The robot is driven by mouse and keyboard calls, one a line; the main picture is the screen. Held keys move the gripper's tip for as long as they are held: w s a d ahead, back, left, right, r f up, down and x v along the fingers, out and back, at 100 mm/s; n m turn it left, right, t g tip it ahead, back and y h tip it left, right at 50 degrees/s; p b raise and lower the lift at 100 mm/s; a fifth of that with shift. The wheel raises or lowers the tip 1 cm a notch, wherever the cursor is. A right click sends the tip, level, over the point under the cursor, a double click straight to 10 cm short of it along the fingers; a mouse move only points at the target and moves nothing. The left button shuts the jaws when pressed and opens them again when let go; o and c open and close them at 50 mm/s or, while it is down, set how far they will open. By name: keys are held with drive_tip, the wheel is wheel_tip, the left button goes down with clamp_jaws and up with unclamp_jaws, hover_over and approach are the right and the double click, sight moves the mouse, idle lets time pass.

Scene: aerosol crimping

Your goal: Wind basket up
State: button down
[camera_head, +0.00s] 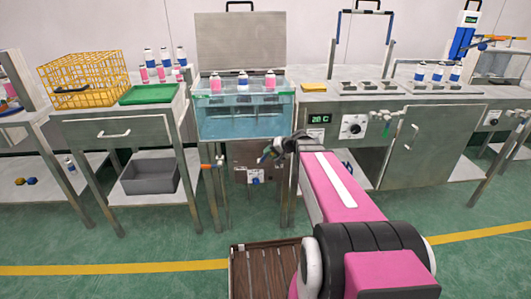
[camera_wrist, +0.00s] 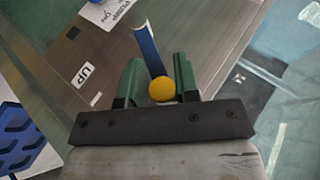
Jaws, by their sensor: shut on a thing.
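The winding crank shows in the wrist view as a blue arm (camera_wrist: 147,47) with a round yellow knob (camera_wrist: 162,90). My gripper (camera_wrist: 157,74) has its green fingers closed on either side of the knob. In the head view my gripper (camera_head: 268,153) is at the front of the water tank (camera_head: 216,126), near its lower right corner. The crank is hidden there behind my gripper and arm. The basket itself is hard to make out through the blue water.
An "UP" label (camera_wrist: 84,74) lies on the metal panel beside the crank. A table with a yellow wire basket (camera_head: 83,78) and green tray (camera_head: 148,94) stands left. A steel cabinet (camera_head: 432,145) with a temperature display (camera_head: 320,119) stands right. The green floor in front is mostly clear.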

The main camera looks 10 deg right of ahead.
drive_tip(key=d+f+y, duration=0.1)
drive_tip(key=y, duration=0.1)
drive_tip(key=shift+d+f+m+y, duration=0.35)
drive_tip(key=shift+f+m+y, duration=0.05)
drive_tip(key=shift+s+d+f+m+t+y, duration=0.1)
drive_tip(key=shift+d+f+m+t+y, duration=0.3)
drive_tip(key=shift+f+y, duration=0.6)
drive_tip(key=shift+w+d+f+m+t+y, duration=0.1)
drive_tip(key=shift+d+f+m+t+y, duration=0.3)
drive_tip(key=shift+f+y, duration=0.55)
drive_tip(key=shift+s+d+f+m+t+y, duration=0.1)
drive_tip(key=shift+d+f+m+t+y, duration=0.2)
drive_tip(key=shift+f+t+y, duration=0.6)
drive_tip(key=shift+r+g+y, duration=0.1)
drive_tip(key=shift+g+y, duration=0.15)
drive_tip(key=shift+g, duration=0.15)
drive_tip(key=c, duration=1)
unclamp_jaws()
drive_tip(key=shift+c, duration=0.2)
